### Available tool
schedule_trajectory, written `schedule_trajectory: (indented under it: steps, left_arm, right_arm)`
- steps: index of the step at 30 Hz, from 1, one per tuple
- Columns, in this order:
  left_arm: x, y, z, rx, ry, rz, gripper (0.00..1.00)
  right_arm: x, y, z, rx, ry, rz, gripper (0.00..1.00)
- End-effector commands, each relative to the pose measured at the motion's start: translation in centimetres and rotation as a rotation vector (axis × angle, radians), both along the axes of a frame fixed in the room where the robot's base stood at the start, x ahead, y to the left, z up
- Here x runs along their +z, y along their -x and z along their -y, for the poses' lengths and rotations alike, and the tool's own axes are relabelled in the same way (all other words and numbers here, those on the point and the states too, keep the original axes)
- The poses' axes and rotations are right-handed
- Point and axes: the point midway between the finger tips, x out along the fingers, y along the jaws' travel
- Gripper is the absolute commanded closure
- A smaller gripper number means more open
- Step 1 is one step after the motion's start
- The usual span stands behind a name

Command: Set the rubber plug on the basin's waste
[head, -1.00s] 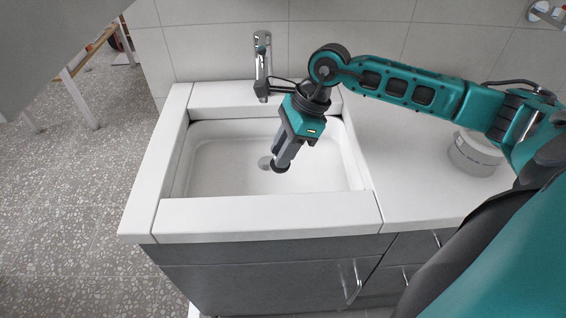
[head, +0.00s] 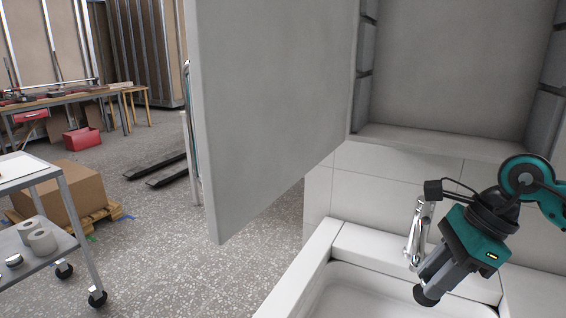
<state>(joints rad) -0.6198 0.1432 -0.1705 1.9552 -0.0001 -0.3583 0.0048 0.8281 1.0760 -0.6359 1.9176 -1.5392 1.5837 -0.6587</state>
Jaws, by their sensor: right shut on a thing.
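The white basin (head: 362,296) shows only in part at the bottom right of the head view. Its waste is out of the picture. My right gripper (head: 433,283) hangs over the basin, pointing down and to the left, shut on the dark round rubber plug (head: 426,297) at its fingertips. The plug's height above the basin floor cannot be told. The chrome tap (head: 417,232) stands at the back of the basin, close to the left of my right gripper in the picture. My left gripper is not in view.
A wall cabinet (head: 440,70) is open above the basin, its large grey door (head: 270,110) swung out leftward. A trolley (head: 70,215) with white rolls (head: 42,240) stands at the left. A cardboard box (head: 75,190) sits behind it. Terrazzo floor (head: 160,260) lies open between.

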Motion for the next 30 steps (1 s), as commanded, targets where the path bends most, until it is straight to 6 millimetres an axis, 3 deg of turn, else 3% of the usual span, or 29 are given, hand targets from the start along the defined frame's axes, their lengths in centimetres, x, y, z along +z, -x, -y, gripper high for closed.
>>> schedule_trajectory:
  steps: [12, 21, 30]
  left_arm:
    - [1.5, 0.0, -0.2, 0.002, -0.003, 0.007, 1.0]
    - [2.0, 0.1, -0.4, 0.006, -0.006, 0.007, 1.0]
    - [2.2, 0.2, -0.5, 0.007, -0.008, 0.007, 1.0]
  right_arm:
    - [-2.5, 0.0, -4.3, 0.823, -0.001, -0.002, 1.0]
    - [-3.4, 0.4, -6.4, 1.453, 0.003, -0.005, 1.0]
    - [-3.5, 0.4, -6.9, 1.772, 0.001, -0.002, 1.0]
